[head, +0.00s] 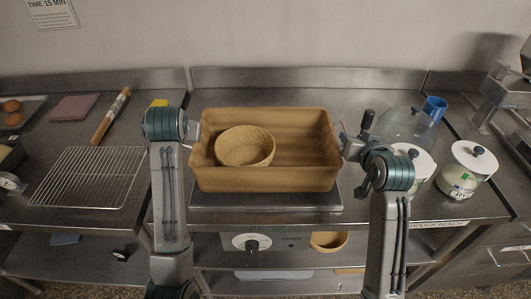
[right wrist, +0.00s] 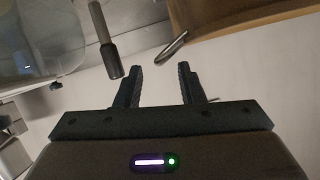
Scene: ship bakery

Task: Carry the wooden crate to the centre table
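The wooden crate (head: 310,178) sits in the middle of the head view on a metal platform (head: 265,201). A round wooden bowl (head: 245,150) lies inside it. My left gripper (head: 197,132) is at the crate's left side; its fingers are too small and hidden to tell their state. My right gripper (head: 345,138) is at the crate's right side. In the right wrist view the right gripper (right wrist: 159,78) is open with nothing between its fingers, and the crate (right wrist: 240,14) shows at the upper right, apart from them.
A glass dome (head: 405,125), a blue mug (head: 435,107) and white lidded jars (head: 465,168) stand right of the crate. A cooling rack (head: 88,178) and a rolling pin (head: 110,117) lie left. A wall (head: 300,35) closes the back.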

